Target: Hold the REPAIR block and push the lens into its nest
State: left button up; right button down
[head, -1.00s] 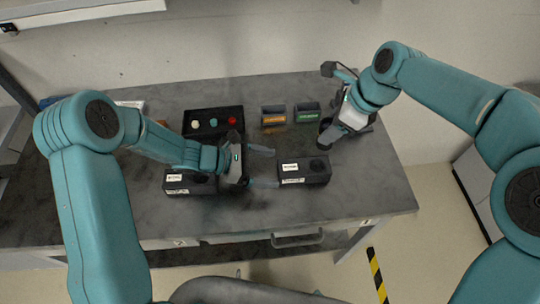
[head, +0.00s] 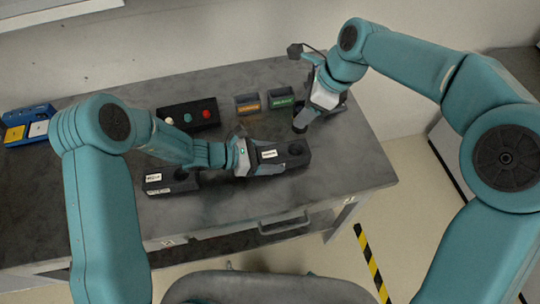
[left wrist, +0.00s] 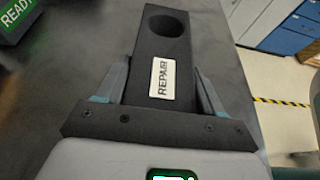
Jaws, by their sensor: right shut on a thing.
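The black REPAIR block (head: 295,160) lies on the table with its white label and round nest hole showing. In the left wrist view the block (left wrist: 150,98) points away from me, its dark round nest (left wrist: 167,26) at the far end. My left gripper (head: 272,160) is around the block, one finger along each long side; fingers (left wrist: 160,85) look open, with little gap. My right gripper (head: 305,115) is above and behind the nest end, shut on a small dark round piece (head: 300,125), likely the lens. Its grip is partly hidden by the hand.
A second black labelled block (head: 172,188) lies to the left. Behind are a black box with coloured buttons (head: 188,125), an orange-labelled bin (head: 247,104) and a green-labelled bin (head: 283,100). A blue tray (head: 28,140) is at far left. The table's front is clear.

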pick_arm(q)
jog(key=shift+a, duration=0.1)
pick_arm(e)
jog(key=shift+w+f+n+g, duration=0.15)
jog(key=shift+f+n+g, duration=0.55)
jog(key=shift+f+n, duration=0.85)
pick_arm(q)
jog(key=shift+f, duration=0.1)
pick_arm(e)
send_over(300, 142)
jog(key=s, duration=0.2)
jog(key=f, duration=0.5)
jog(key=shift+s+a+f, duration=0.15)
jog(key=shift+a+f, duration=0.05)
jog(key=shift+f, duration=2.2)
jog(key=shift+f, duration=0.15)
jog(key=c, duration=0.5)
grip_release()
jog(key=shift+c, duration=0.2)
